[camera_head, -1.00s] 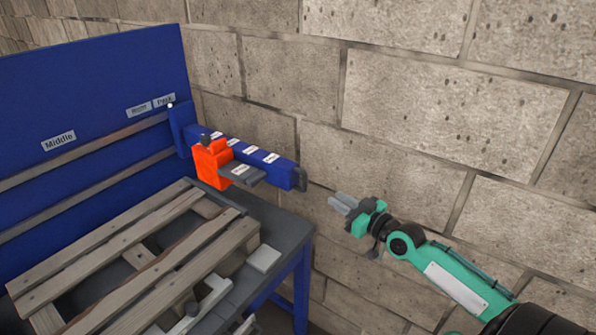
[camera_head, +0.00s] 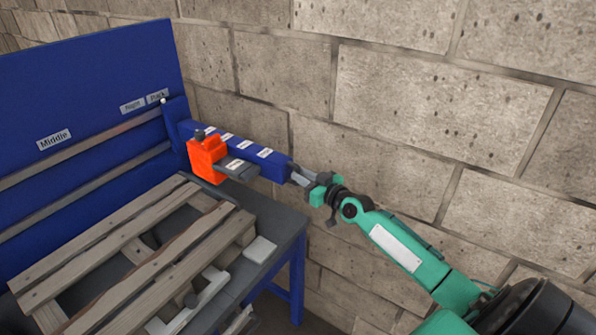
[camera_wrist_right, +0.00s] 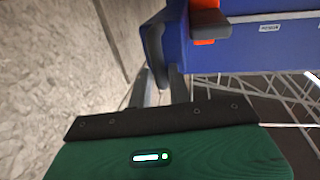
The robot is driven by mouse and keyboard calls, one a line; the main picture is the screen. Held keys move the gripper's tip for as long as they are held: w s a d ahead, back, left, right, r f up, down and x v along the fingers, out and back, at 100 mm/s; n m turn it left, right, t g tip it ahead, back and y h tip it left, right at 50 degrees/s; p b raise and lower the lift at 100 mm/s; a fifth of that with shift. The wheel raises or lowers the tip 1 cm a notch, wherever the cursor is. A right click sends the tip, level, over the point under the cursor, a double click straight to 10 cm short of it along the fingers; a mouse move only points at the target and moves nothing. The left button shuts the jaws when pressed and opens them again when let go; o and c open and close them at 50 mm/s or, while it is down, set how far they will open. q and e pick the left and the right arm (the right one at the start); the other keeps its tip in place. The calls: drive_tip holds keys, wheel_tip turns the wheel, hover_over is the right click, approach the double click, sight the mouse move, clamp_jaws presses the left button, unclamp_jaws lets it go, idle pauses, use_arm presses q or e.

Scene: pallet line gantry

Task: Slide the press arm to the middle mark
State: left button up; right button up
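The press arm (camera_head: 262,160) is a blue beam with an orange block (camera_head: 204,158), jutting from the blue rail board near its right end. The label "Middle" (camera_head: 54,139) is on the board, well left of the arm. My right gripper (camera_head: 298,176) is at the beam's free end. In the right wrist view the fingers (camera_wrist_right: 160,92) are apart, with the beam's dark end handle (camera_wrist_right: 155,52) reaching between their tips; I cannot tell whether they touch it. The handle is largely hidden by the gripper in the head view. My left gripper is not in view.
A wooden pallet (camera_head: 130,255) lies on the dark table (camera_head: 285,222), below the rails. A block wall (camera_head: 420,130) stands close behind the arm and right gripper.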

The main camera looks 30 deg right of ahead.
drive_tip(key=shift+w+a, duration=0.2)
drive_tip(key=shift+w, duration=0.9)
clamp_jaws()
drive_tip(key=shift+a, duration=0.1)
